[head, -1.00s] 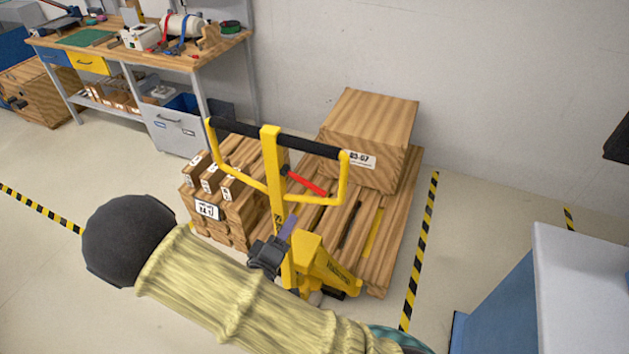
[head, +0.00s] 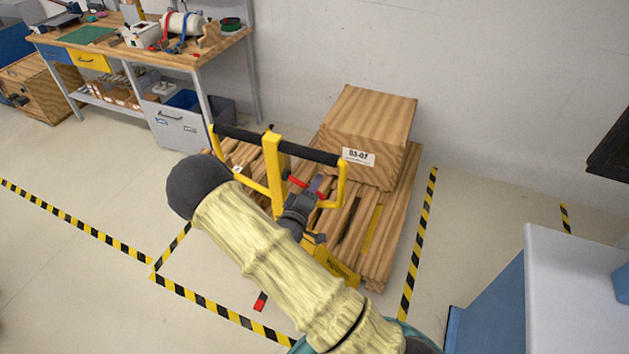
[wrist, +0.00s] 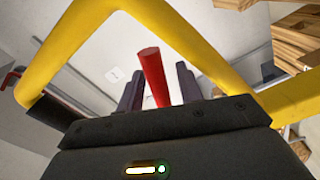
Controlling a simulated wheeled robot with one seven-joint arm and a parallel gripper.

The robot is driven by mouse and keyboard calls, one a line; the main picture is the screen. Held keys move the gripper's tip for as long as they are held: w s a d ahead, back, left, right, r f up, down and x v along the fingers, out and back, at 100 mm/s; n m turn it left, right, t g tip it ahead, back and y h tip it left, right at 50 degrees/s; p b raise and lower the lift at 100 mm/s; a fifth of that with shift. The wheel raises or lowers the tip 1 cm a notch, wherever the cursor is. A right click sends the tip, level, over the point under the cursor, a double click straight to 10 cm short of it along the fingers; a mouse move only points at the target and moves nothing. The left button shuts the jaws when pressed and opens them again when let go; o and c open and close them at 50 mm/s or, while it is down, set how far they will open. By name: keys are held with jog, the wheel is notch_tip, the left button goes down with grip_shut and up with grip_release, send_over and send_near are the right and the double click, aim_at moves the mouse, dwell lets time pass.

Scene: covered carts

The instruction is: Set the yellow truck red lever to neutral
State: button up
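The yellow truck (head: 275,175) stands in front of the pallet, with a yellow handle loop and a black grip bar. Its red lever (head: 297,181) sits inside the loop, partly hidden by my gripper. My gripper (head: 316,184) is at the right half of the loop, at the lever. In the wrist view the red lever (wrist: 153,76) points up between the two dark fingers of my gripper (wrist: 158,85). The fingers are apart, with a gap beside the lever on the right; contact on the left is unclear. The yellow handle (wrist: 190,45) frames both sides.
A wooden pallet (head: 385,235) with a labelled crate (head: 365,120) stands behind the truck. A workbench (head: 180,55) is at the back left. A blue cart with a white top (head: 580,265) is at the lower right. Taped floor at left is open.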

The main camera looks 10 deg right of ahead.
jog(key=shift+w+d, duration=0.25)
jog(key=shift+w, duration=0.1)
grip_shut()
